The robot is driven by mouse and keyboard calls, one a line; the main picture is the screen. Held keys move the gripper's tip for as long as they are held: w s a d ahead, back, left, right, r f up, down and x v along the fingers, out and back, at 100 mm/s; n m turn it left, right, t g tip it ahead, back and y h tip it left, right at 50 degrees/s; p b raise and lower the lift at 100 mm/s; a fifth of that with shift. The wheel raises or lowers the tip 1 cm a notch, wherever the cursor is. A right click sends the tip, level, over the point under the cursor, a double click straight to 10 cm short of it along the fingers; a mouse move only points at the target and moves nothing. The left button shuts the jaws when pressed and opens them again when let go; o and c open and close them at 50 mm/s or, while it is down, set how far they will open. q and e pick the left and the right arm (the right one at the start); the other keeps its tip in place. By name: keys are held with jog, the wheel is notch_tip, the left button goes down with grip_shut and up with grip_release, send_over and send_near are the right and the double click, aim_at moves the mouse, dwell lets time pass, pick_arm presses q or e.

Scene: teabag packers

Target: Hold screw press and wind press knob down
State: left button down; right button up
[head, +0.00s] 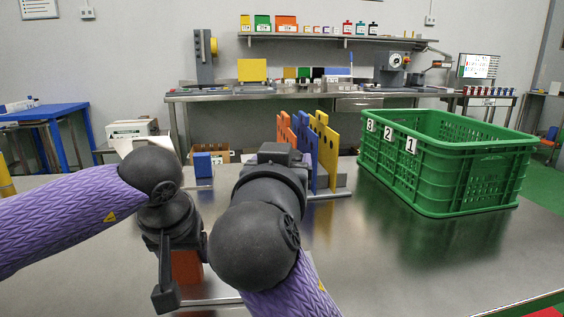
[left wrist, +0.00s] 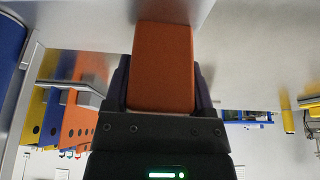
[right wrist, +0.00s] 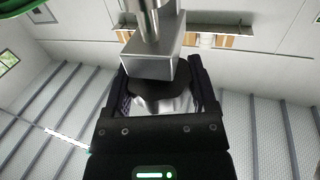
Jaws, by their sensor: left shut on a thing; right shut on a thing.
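The orange body of the screw press (head: 187,266) stands on the table in the head view, partly hidden by my left gripper (head: 178,250). In the left wrist view my left gripper (left wrist: 162,90) is shut on the orange body (left wrist: 163,55), one finger on each side. In the right wrist view my right gripper (right wrist: 162,92) is shut on the press knob (right wrist: 160,90), a dark disc with a pale part below it. A grey metal block (right wrist: 150,58) and a round shaft (right wrist: 149,20) show just beyond it. The right jaws and knob are hidden in the head view.
A green crate (head: 440,165) with number labels stands on the right of the table. Orange, blue and yellow upright plates (head: 325,150) stand in a rack behind my right arm. A small blue block (head: 203,166) is at the back left. The right front table is clear.

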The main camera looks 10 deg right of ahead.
jog(key=shift+f+m+g+h, duration=0.1)
jog(key=shift+m+g+h, duration=0.85)
jog(key=shift+h, duration=0.5)
jog(key=shift+f+m+g+h, duration=0.1)
jog(key=shift+m+g+h, duration=0.55)
jog(key=shift+m+h, duration=0.65)
jog(key=shift+h, duration=0.25)
jog(key=o, duration=1.2)
jog(key=shift+r, duration=0.1)
jog(key=shift+c, duration=0.2)
notch_tip(320, 180, up, 10)
